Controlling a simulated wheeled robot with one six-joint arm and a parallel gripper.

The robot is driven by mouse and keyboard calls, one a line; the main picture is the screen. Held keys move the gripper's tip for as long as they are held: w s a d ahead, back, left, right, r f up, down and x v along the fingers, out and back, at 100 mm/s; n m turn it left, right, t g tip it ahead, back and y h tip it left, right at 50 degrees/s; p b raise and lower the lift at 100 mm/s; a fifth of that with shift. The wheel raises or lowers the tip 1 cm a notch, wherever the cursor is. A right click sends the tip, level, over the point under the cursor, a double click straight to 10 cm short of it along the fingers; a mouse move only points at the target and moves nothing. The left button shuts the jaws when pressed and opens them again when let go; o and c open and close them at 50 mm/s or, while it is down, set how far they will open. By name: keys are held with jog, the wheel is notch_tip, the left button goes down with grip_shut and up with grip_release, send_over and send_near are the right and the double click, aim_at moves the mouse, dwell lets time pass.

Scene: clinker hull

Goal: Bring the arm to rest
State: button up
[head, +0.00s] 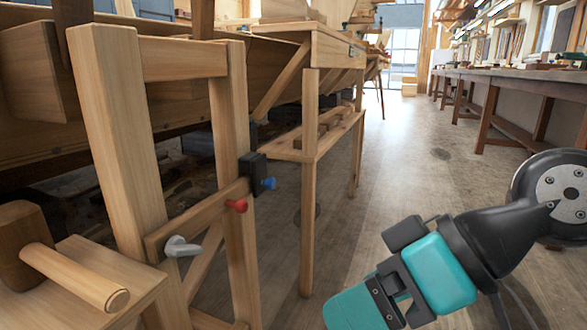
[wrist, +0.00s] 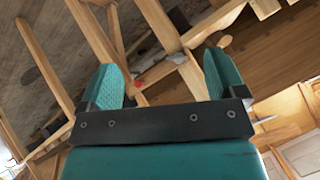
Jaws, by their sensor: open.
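My gripper (wrist: 163,70) shows in the wrist view with its two teal fingers spread wide apart and nothing between them. Beyond the gap are wooden posts and rails, a red knob (wrist: 138,82) and a grey lever (wrist: 178,58), all apart from the fingers. In the head view my teal and black arm crosses the lower right over the floor. I cannot make out the fingertips there.
A wooden frame (head: 128,150) at the left carries a grey lever (head: 181,246), a red knob (head: 237,206) and a blue knob (head: 269,183). A wooden mallet (head: 72,277) lies lower left. A long workbench (head: 525,76) lines the right wall. The aisle floor (head: 390,160) is clear.

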jog(key=s+d+r+m+g+h+p, duration=0.25)
jog(key=d+r+h+p, duration=0.25)
jog(key=d+r+p, duration=0.35)
notch_tip(320, 180, up, 36)
jog(key=a+p, duration=0.1)
jog(key=p, duration=3.5)
jog(key=shift+s+f+n, duration=0.25)
jog(key=shift+s+n, duration=0.2)
